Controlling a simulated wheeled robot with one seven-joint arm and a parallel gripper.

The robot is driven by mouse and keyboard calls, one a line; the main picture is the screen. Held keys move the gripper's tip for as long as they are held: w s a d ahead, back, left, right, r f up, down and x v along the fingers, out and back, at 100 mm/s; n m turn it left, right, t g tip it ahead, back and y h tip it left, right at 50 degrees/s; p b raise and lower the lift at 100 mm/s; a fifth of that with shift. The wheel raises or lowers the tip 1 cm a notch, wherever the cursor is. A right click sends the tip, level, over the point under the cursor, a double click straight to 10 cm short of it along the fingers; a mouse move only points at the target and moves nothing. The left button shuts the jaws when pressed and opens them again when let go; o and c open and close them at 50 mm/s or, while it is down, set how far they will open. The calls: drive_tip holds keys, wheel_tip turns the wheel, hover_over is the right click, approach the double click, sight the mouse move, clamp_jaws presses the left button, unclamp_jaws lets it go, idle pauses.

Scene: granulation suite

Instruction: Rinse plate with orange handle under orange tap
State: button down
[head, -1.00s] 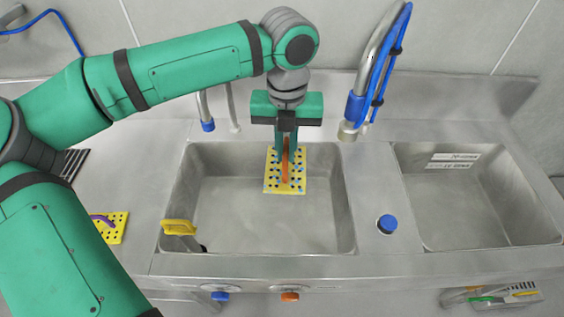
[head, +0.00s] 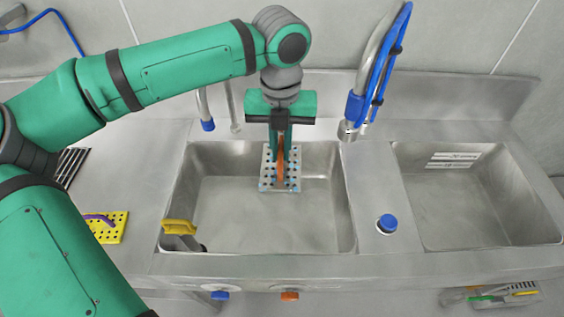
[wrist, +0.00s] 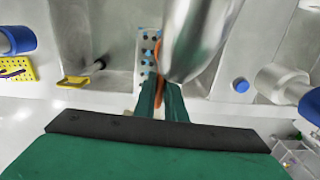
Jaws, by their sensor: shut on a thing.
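My gripper (head: 280,148) is shut on the orange handle (head: 282,170) of a perforated plate (head: 266,182) and holds it over the left sink basin (head: 250,225). The plate's face looks bare grey metal with dark holes and some blue dots. In the wrist view the plate (wrist: 147,45) shows beyond the fingers (wrist: 160,100), partly hidden by a metal spout (wrist: 195,45) close in front. The orange knob (head: 290,296) is on the sink's front, beside a blue knob (head: 220,295).
A yellow plate with a purple handle (head: 110,228) lies on the left counter. A yellow handle (head: 180,227) stands at the basin's front left. A blue-tipped spout (head: 207,125) and a blue hose sprayer (head: 355,108) rise behind. The right basin (head: 470,210) looks empty.

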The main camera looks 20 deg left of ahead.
sight(262, 174)
drive_tip(key=s, duration=0.2)
drive_tip(key=s+a, duration=0.1)
drive_tip(key=s, duration=0.4)
drive_tip(key=shift+s+a, duration=0.25)
drive_tip(key=shift+a, duration=0.1)
drive_tip(key=shift+r, duration=0.1)
idle(1.3)
drive_tip(key=s+a+r, duration=0.1)
drive_tip(key=s+r, duration=0.3)
drive_tip(key=s, duration=0.1)
idle(0.5)
drive_tip(key=shift+w, duration=0.1)
idle(0.4)
